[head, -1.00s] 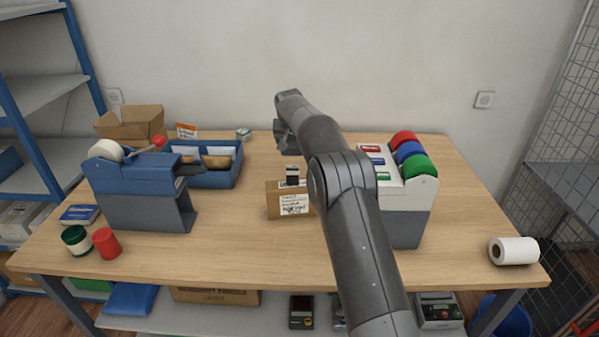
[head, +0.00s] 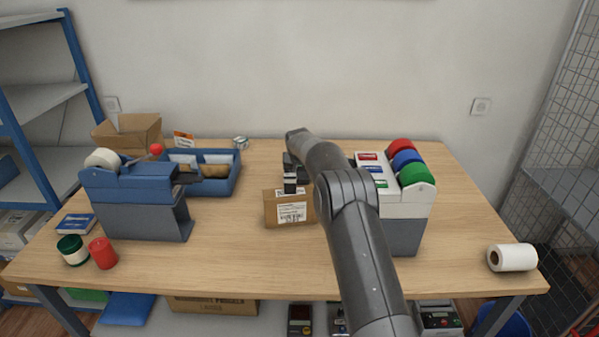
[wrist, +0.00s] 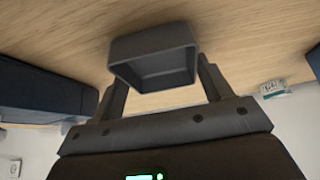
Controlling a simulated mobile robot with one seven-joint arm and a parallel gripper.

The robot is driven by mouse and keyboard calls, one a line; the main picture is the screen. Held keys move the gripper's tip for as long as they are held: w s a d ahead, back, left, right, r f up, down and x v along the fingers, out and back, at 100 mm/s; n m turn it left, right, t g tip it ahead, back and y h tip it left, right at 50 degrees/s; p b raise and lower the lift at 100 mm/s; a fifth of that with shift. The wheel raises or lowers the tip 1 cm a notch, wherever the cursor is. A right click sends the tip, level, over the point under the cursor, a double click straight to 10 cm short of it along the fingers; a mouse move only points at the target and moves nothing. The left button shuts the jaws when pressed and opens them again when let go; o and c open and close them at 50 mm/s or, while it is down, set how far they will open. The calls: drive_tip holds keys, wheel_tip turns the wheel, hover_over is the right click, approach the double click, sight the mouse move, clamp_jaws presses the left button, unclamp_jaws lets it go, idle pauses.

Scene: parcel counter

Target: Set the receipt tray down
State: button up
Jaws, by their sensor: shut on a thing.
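The receipt tray (wrist: 150,45) is a small dark grey open box. In the wrist view it sits between the two fingers of my gripper (wrist: 157,68), which is shut on it. The tray is close to the wooden tabletop; I cannot tell whether it touches. In the head view my gripper (head: 291,163) is low over the back middle of the table (head: 240,255), behind a cardboard parcel. The tray cannot be made out there.
A blue bin (head: 215,184) is to the left. A dispenser with coloured rolls (head: 402,205) is close on the right. The table's front middle is clear.

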drive_tip(key=o, duration=1.1)
